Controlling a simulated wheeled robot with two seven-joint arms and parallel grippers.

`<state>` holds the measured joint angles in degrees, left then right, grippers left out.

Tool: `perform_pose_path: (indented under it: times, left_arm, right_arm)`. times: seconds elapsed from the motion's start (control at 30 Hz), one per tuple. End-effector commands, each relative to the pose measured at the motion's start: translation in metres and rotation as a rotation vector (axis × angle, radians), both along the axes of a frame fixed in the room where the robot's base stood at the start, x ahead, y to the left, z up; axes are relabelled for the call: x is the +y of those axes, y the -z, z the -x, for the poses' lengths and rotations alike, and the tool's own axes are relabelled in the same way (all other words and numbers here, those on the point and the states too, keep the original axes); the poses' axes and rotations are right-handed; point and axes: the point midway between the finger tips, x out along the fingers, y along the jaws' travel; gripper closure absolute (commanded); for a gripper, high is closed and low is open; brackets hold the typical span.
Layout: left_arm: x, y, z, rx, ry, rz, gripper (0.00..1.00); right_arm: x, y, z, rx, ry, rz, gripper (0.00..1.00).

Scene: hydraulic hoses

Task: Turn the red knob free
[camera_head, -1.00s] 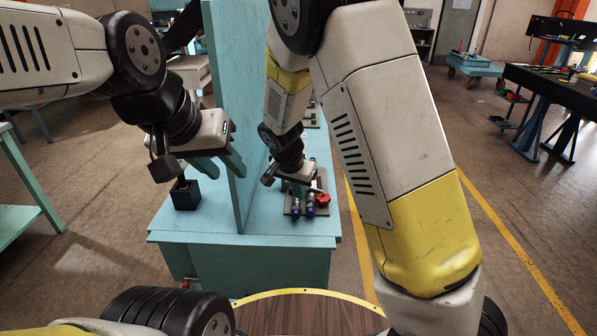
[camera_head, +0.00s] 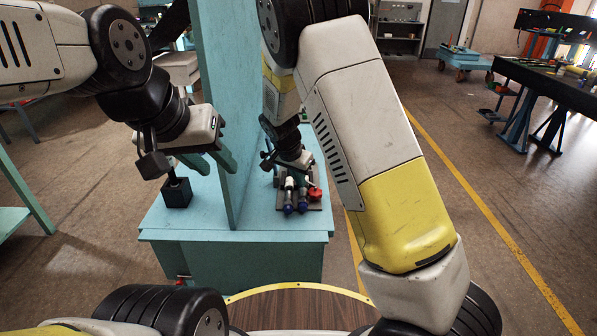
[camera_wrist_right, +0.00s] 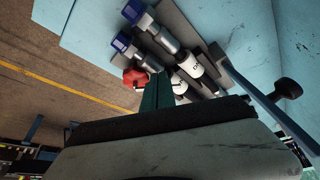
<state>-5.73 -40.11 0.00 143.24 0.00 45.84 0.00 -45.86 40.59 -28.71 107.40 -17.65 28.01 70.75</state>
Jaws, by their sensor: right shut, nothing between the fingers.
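The red knob (camera_head: 315,193) sits at the right side of a dark plate on the teal bench. In the right wrist view, the red knob (camera_wrist_right: 136,78) is just left of my right gripper's teal fingers (camera_wrist_right: 155,92). The fingers are together with nothing between them; whether they touch the knob I cannot tell. In the head view, my right gripper (camera_head: 303,179) is above the plate, beside the knob. My left gripper (camera_head: 209,162) is on the other side of the upright panel, with its two teal fingers apart and empty.
Two hose couplings with blue ends (camera_wrist_right: 122,42) lie beside the knob, with white and metal bodies. A teal upright panel (camera_head: 213,110) stands between my arms. A black open box (camera_head: 177,192) stands on the bench below my left gripper. The bench front (camera_head: 235,236) is clear.

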Motion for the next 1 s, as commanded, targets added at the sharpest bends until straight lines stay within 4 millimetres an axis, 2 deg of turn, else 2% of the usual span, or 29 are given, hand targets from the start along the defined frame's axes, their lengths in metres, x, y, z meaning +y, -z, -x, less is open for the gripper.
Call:
perform_pose_path:
  times: [0.1,0.47,1.0]
  left_arm:
    - [0.000,0.000,0.000,0.000,0.000,0.000,0.64]
    - [0.000,0.000,0.000,0.000,0.000,0.000,0.64]
    - [0.000,0.000,0.000,0.000,0.000,0.000,0.64]
  right_arm:
    - [0.000,0.000,-0.003,-0.001,0.071,0.001,1.00]
    - [-0.001,0.000,-0.003,0.000,0.075,0.000,1.00]
    - [-0.003,0.000,0.012,0.000,0.074,0.000,1.00]
